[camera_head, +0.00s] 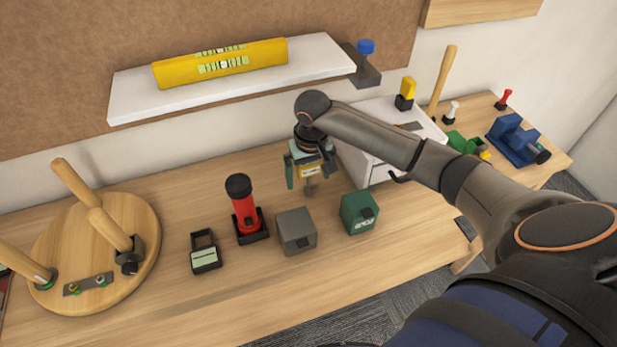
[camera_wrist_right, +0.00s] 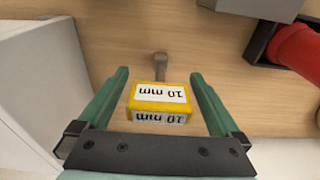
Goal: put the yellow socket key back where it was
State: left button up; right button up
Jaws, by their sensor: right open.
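The yellow socket key (camera_head: 310,170) has a yellow block handle and a grey shank pointing down to the bench. In the right wrist view its handle (camera_wrist_right: 160,95) carries white "10 mm" labels, and the shank shows beyond it. My right gripper (camera_head: 307,181) is open, with its green fingers on either side of the handle; in the wrist view (camera_wrist_right: 160,75) gaps show between the handle and both fingers. I cannot tell whether the shank's tip touches the bench. My left gripper is out of view.
A grey box (camera_head: 296,231), a green box (camera_head: 359,212) and a red flashlight (camera_head: 245,212) in a black holder stand in front. A white drawer unit (camera_head: 374,172) is close on the right. A white shelf (camera_head: 325,62) with a yellow level (camera_head: 190,72) hangs behind.

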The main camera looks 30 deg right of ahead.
notch_tip(320, 180, up, 11)
jog(key=s, duration=0.1)
jog(key=shift+a, duration=0.15)
jog(key=shift+s, duration=0.15)
